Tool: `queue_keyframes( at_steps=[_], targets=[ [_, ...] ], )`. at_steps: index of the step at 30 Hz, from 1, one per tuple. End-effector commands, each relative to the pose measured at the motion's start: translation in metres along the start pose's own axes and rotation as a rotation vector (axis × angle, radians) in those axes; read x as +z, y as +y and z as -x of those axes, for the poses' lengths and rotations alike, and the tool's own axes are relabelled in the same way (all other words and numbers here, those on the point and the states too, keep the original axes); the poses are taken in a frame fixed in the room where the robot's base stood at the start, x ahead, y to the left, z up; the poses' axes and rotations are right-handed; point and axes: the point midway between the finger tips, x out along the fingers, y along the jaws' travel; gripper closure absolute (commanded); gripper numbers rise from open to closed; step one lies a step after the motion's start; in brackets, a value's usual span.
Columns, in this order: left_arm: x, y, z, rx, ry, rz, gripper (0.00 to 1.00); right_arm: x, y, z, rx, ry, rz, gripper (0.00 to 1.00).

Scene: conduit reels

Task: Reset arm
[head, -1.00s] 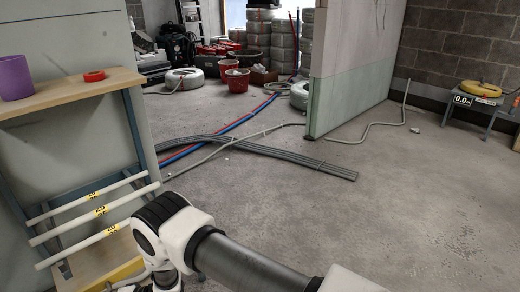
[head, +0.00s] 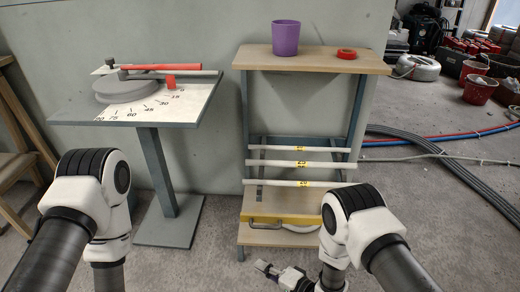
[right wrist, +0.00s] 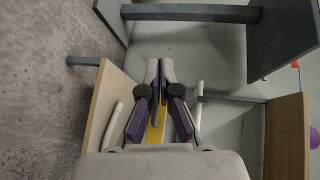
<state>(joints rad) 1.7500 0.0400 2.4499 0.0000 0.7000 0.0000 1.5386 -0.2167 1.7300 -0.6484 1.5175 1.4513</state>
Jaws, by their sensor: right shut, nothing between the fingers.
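My right gripper (head: 263,267) is low in front of the shelf stand (head: 315,60) in the head view, shut and empty. In the right wrist view its two fingertips (right wrist: 159,68) are together, with nothing between them. Both of my arms are bent, with their elbows raised in the lower part of the head view. My left gripper is out of the picture. White conduit pipes (head: 300,163) with yellow labels lie across the stand. A yellow case (head: 285,219) with a handle is on the stand's lower shelf, behind my right gripper.
A purple cup (head: 285,38) and a red tape roll (head: 346,54) sit on the stand's top. A bending table (head: 190,112) with an angle scale stands left. Grey conduits (head: 462,178) lie on the floor at right. Open floor shows between table and stand.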

Motion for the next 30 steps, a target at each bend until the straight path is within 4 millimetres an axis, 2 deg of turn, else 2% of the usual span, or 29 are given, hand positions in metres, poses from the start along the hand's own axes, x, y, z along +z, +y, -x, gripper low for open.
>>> queue_keyframes(
  at_steps=[2,5,6,8,9,11,12,15,18,21,24,26,27,30],
  targets=[
    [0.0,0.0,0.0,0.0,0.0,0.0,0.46,-0.004,-0.005,-0.001,-0.006,0.003,0.007,1.0],
    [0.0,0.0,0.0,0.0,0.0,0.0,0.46,-0.029,-0.02,0.006,-0.017,0.044,0.018,1.0],
    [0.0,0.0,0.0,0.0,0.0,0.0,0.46,-0.043,-0.022,0.021,0.01,0.089,-0.001,1.0],
    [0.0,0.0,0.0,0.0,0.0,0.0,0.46,-0.06,-0.009,0.053,0.13,0.184,-0.02,1.0],
    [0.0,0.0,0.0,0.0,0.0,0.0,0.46,-0.066,0.006,0.08,0.247,0.24,0.004,1.0],
    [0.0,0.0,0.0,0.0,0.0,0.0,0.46,-0.066,0.031,0.122,0.448,0.285,0.067,1.0],
    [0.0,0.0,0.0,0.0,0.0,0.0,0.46,-0.06,0.046,0.151,0.581,0.286,0.111,1.0],
    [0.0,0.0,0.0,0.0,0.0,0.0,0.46,-0.034,0.074,0.216,0.874,0.209,0.206,1.0],
    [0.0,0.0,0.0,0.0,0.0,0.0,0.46,-0.002,0.09,0.269,1.089,0.062,0.28,1.0],
    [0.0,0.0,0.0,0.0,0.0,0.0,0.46,0.031,0.098,0.312,1.244,-0.134,0.352,1.0],
    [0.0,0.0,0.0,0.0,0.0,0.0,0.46,0.053,0.101,0.339,1.325,-0.344,0.451,1.0],
    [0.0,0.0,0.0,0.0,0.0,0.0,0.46,0.057,0.103,0.343,1.318,-0.458,0.543,1.0],
    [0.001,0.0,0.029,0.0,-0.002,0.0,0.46,0.056,0.074,0.348,1.316,-0.452,0.545,1.0],
    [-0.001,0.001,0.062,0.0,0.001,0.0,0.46,0.056,0.042,0.353,1.315,-0.448,0.543,1.0]
  ],
)
